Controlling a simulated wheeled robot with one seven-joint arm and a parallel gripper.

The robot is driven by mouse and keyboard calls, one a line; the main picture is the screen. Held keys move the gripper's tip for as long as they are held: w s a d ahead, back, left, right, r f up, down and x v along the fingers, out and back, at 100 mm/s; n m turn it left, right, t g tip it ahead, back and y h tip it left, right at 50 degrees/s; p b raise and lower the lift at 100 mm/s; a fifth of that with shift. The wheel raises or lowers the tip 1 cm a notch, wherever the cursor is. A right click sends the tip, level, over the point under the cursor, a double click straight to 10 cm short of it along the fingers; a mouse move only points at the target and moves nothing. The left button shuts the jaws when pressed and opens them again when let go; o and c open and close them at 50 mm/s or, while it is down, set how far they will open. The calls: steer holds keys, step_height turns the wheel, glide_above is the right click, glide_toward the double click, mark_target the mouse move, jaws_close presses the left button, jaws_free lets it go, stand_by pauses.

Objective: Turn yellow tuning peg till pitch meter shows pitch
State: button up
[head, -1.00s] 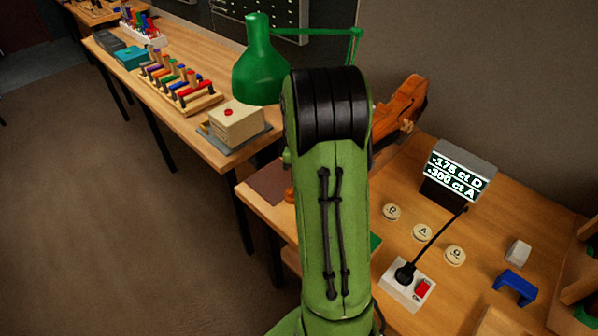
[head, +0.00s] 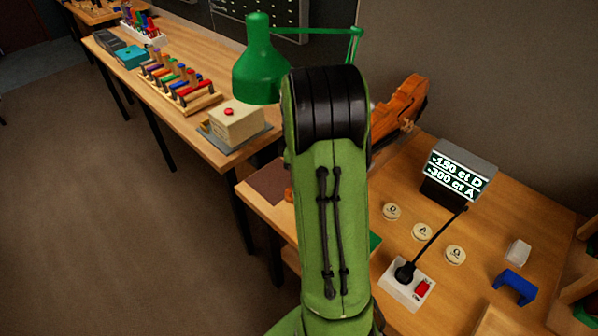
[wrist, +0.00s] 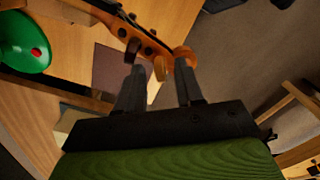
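The violin (head: 400,105) lies at the back, partly hidden behind my arm in the head view. Its scroll (wrist: 185,56) and pegbox (wrist: 140,32) show at the top of the wrist view. A yellowish tuning peg (wrist: 160,68) stands between the fingers of my gripper (wrist: 160,74). The fingers look spread, with a gap on each side of the peg. Dark pegs (wrist: 133,48) show left of it. The pitch meter (head: 457,172) reads -150 ct D and -300 ct A. My gripper is hidden behind my arm in the head view.
A green lamp (head: 260,65) hangs left of my arm, its shade also in the wrist view (wrist: 20,45). Round lettered discs (head: 422,232), a white switch box (head: 405,290) and a blue bracket (head: 514,287) lie on the right bench. A peg rack (head: 178,82) stands on the left bench.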

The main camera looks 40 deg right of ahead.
steer(key=shift+r, duration=0.1)
step_height(320, 180, up, 16)
steer(key=p, duration=0.2)
steer(key=shift+f+p, duration=0.2)
steer(key=shift+p, duration=0.15)
stand_by(1.6)
